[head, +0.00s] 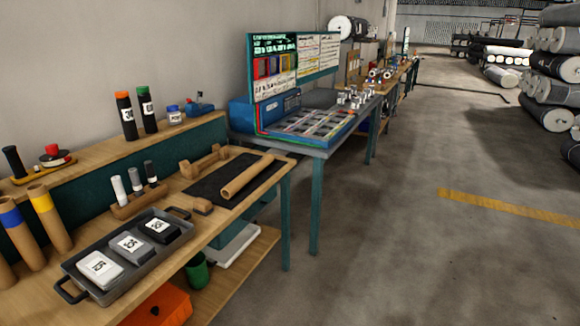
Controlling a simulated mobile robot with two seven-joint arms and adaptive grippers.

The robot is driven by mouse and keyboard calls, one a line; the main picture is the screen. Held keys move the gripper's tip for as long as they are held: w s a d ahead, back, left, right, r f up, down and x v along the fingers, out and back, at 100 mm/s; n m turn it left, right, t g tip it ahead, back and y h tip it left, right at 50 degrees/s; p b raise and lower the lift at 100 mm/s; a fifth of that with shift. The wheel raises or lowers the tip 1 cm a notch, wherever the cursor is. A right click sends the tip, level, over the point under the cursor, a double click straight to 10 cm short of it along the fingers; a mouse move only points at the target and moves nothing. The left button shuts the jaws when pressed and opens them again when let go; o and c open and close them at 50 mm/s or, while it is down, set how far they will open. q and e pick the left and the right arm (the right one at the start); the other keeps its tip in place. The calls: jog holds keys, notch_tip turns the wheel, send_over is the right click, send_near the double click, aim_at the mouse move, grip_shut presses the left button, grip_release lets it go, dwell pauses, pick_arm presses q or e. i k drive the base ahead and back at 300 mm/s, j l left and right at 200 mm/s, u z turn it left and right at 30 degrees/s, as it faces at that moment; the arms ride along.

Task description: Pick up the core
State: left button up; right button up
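A plain brown cardboard core (247,176) lies on a black mat (208,187) on the wooden workbench (228,210), near its right front edge. It lies at an angle, its near end lower left and its far end upper right. Several more brown tubes stand leaning at the far left, one with a yellow band (50,218) and one with a blue band (18,232). Neither of my grippers is in view.
A grey tray (130,288) with labelled blocks sits left of the mat. A teal-legged table (316,205) stands beyond. The floor to the right (400,240) is clear.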

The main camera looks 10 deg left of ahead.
aim_at(230, 190)
jog(key=i+l+z, duration=0.1)
jog(key=i+z, duration=0.25)
jog(key=i, duration=1.05)
jog(key=i+l+u, duration=0.1)
jog(key=i+u, duration=0.35)
jog(key=i+l+u, duration=0.6)
jog(key=u, duration=0.2)
jog(key=i+l+u, duration=0.2)
jog(key=u, duration=0.15)
jog(key=i+l+u, duration=0.35)
jog(key=k+j, duration=0.1)
